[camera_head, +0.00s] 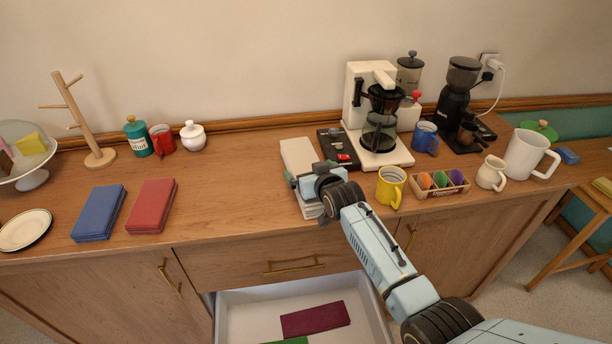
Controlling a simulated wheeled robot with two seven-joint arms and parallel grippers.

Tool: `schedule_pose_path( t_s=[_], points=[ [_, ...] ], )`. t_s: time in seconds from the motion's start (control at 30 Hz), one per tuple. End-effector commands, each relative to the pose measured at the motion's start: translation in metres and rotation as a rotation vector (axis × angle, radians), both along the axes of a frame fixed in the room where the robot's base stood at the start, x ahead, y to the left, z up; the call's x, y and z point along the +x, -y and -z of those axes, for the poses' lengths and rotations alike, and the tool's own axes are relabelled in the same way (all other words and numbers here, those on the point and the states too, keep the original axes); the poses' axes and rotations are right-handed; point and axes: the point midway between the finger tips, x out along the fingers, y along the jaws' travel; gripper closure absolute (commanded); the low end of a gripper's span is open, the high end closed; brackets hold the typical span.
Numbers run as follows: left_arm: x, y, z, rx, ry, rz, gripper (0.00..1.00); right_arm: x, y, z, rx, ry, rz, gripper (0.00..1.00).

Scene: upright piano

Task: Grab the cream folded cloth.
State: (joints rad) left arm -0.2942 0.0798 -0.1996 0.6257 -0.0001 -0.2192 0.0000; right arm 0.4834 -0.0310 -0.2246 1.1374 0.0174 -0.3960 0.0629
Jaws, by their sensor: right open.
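The cream folded cloth (297,154) lies on the wooden counter, left of the black scale and coffee maker. Its far part shows clearly; my right gripper covers much of the middle, and a pale layered edge shows near the counter's front. My right gripper (299,184) is open, over the near half of the cloth, with the arm coming in from the lower right. Whether the fingers touch the cloth cannot be told. My left gripper is not in view.
A black scale (338,148) and white coffee maker (358,115) stand close to the right. A yellow mug (391,185) is beside my right arm. Blue (99,212) and red (151,205) folded cloths lie left. Below, an open drawer (240,312) holds purple and green cloths.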

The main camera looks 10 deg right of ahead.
Motion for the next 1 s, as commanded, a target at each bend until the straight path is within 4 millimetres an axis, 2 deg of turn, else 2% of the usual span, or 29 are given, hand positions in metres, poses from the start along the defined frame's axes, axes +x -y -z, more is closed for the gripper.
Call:
schedule_pose_path(
  t_s=[0.2, 0.47, 0.87, 1.0],
  points=[
    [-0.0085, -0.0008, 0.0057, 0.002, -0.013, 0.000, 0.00, 0.0121, -0.0027, 0.0045, 0.001, 0.000, 0.000, 0.00],
    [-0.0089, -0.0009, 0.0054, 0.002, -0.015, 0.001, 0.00, 0.0126, -0.0028, 0.0041, 0.001, 0.001, 0.000, 0.01],
    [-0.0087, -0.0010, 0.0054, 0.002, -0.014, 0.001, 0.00, 0.0123, -0.0024, 0.0045, 0.000, 0.000, 0.000, 0.54],
    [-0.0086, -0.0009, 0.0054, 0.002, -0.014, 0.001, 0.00, 0.0132, -0.0026, 0.0018, 0.001, 0.006, 0.000, 0.54]
  ],
)
